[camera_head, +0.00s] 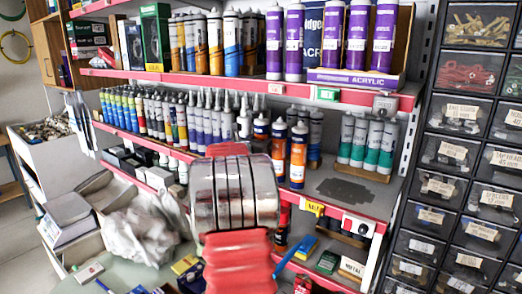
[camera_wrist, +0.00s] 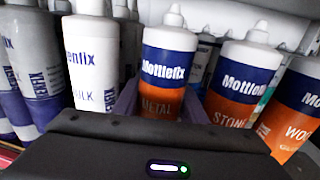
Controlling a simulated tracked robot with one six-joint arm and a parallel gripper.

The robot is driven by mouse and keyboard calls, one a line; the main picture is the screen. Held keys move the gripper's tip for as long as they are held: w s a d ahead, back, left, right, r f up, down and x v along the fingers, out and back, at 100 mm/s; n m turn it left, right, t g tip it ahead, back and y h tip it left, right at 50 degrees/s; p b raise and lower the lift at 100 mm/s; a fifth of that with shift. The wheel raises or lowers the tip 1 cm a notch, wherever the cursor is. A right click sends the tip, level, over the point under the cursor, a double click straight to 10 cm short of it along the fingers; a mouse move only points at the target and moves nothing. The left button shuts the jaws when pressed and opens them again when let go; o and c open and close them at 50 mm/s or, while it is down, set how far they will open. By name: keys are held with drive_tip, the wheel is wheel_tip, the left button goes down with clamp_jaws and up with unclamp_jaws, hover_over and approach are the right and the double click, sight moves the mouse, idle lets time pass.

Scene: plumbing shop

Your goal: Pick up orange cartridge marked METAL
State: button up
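The METAL cartridge (camera_wrist: 163,75) stands upright in the middle of the wrist view. It has a white nozzle cap, a blue Mottlefix band and an orange-brown lower part. My gripper (camera_wrist: 160,108) is low in front of it, with a finger along each side of the cartridge. I cannot tell whether the fingers touch it. The cartridge's lower end is hidden by the dark gripper body. In the head view, blue and orange cartridges (camera_head: 298,155) stand on the middle shelf behind my red and silver arm, which hides my gripper. I cannot read which one is METAL there.
A STONE cartridge (camera_wrist: 240,80) and a WOOD cartridge (camera_wrist: 294,105) stand close on the right. A white BULK cartridge (camera_wrist: 92,65) stands close on the left. The upper shelf edge (camera_head: 345,95) runs above the row. Drawers (camera_head: 455,150) stand on the right.

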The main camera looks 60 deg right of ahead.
drive_tip(key=shift+r, duration=0.1)
drive_tip(key=c, duration=0.6)
drive_tip(key=shift+r, duration=0.1)
